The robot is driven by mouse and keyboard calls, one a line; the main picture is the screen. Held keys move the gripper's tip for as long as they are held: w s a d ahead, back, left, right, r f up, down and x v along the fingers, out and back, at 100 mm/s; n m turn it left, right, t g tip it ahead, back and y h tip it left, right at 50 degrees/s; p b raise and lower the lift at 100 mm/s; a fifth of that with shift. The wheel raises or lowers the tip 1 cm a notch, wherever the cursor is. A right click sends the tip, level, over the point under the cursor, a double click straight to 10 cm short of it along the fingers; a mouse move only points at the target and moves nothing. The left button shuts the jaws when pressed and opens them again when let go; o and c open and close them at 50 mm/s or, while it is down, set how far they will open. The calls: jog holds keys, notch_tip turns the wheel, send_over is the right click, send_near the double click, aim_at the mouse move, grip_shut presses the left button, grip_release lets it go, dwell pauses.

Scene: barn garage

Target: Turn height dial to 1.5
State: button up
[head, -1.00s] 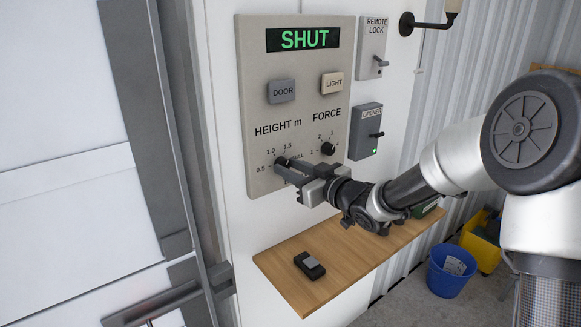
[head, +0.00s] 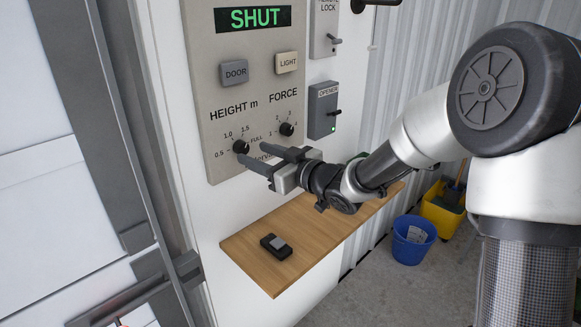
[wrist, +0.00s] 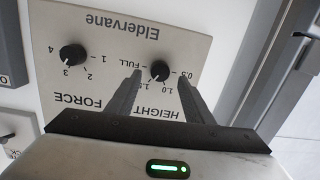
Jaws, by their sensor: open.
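The height dial (head: 241,147) is a small black knob at the lower left of the grey control panel, with marks 0.5, 1.0, 1.5 and FULL around it. Its pointer is too small to read. My gripper (head: 254,156) is open and empty, its fingers reaching toward the panel just below and right of the dial. In the wrist view the dial (wrist: 159,71) shows between the two fingertips (wrist: 158,74), with a gap on either side. The fingers look apart from the knob, though the depth is hard to judge.
The force dial (head: 287,129) sits right of the height dial. Above are the DOOR button (head: 234,73), LIGHT button (head: 287,62) and SHUT display (head: 253,18). The opener box (head: 322,110) is at the right. A wooden shelf (head: 245,240) with a small black device (head: 276,246) juts out below.

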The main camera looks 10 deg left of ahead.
jog(key=v, duration=1.4)
